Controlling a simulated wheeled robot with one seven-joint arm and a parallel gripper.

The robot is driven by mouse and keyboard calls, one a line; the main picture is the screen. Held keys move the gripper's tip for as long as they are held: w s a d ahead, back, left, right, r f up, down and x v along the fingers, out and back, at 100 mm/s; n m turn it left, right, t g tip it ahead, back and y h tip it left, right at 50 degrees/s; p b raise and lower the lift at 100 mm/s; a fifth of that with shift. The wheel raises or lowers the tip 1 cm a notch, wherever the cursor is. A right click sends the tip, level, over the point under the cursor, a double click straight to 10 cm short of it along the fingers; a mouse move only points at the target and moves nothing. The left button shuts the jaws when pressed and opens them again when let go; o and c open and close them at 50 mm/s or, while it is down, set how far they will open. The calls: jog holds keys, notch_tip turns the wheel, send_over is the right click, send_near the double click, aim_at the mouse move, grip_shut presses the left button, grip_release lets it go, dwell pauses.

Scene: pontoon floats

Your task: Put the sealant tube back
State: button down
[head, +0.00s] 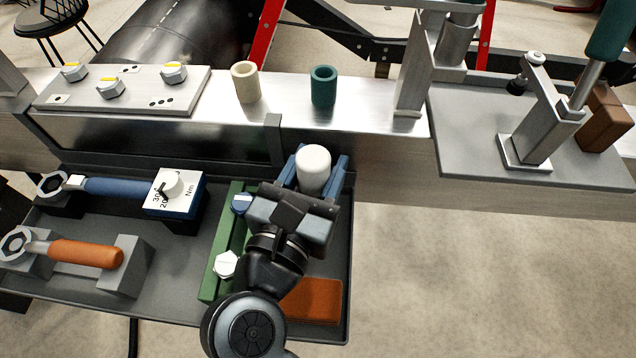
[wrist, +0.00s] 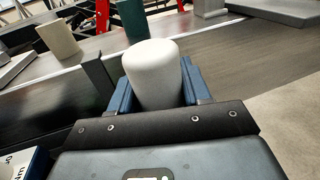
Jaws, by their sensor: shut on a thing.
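The white, round-ended sealant tube (head: 313,166) is between the blue fingers of my gripper (head: 316,172), which is shut on it. The wrist view shows the tube (wrist: 154,75) close up, flanked by the blue fingers (wrist: 156,88). Only its pale end and upper side show; the rest is hidden by my gripper. In the head view it appears over the back right corner of the dark tray (head: 345,255). I cannot tell whether the tube touches the tray or is held above it.
The tray also holds a blue torque wrench (head: 115,187), an orange-handled wrench (head: 85,254), a green bolt rack (head: 212,275) and an orange block (head: 312,300). On the beam behind stand a beige cup (head: 245,85) and a teal cup (head: 323,88). Floor at the right is clear.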

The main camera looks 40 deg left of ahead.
aim_at(318, 186)
notch_tip(318, 186, down, 3)
jog(key=shift+s+f, duration=0.1)
jog(key=shift+f, duration=0.4)
jog(key=c, duration=0.5)
grip_release()
jog(key=b+v, duration=0.2)
jog(key=v, duration=1)
jog(key=shift+r, duration=0.1)
